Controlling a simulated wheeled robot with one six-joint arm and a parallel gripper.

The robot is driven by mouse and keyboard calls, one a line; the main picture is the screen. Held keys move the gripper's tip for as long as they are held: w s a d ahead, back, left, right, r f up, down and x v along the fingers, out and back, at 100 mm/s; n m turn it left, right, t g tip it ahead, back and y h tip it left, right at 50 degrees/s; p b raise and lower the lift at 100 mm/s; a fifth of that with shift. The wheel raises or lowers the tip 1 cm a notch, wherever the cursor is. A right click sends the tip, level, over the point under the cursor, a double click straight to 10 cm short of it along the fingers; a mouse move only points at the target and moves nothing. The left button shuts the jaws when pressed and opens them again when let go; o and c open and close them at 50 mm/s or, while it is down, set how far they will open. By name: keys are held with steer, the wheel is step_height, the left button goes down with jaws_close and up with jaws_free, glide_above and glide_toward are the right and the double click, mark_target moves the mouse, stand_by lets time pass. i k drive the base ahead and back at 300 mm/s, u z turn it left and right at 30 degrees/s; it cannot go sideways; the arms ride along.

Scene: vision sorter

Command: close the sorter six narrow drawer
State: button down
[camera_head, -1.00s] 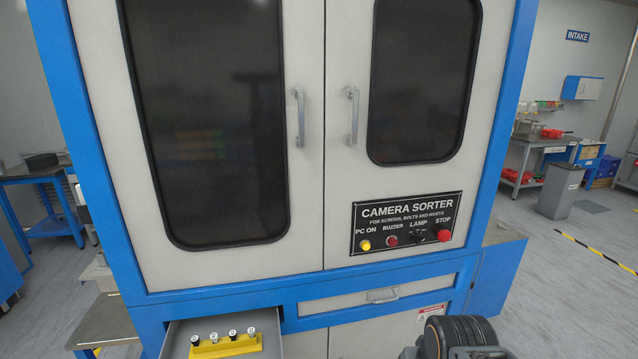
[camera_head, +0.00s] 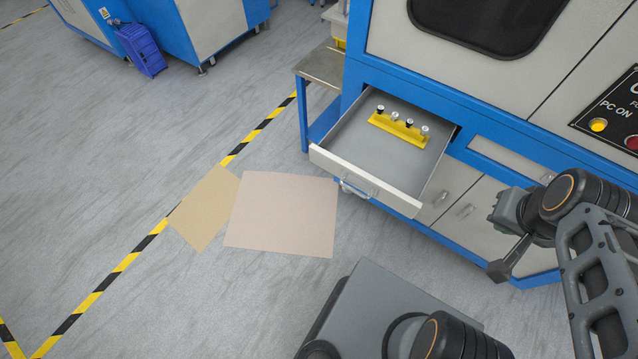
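Inside lies a yellow holder (camera_head: 398,130) with several upright bolts or pins. My gripper (camera_head: 502,268) is at the right, in front of the cabinet and apart from the drawer front. Its fingers show edge-on and dark, so its opening is unclear. I see nothing held in it.
A second drawer front (camera_head: 497,158) is shut to the right. Two flat sheets, one tan (camera_head: 207,205) and one pinkish (camera_head: 282,213), lie on the floor left of the drawer. Black and yellow tape (camera_head: 140,246) crosses the floor. Open floor lies before the drawer.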

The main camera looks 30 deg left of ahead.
mark_target(393, 171)
steer(key=u, duration=2.8)
steer(key=k, duration=0.55)
steer(key=u, duration=0.25)
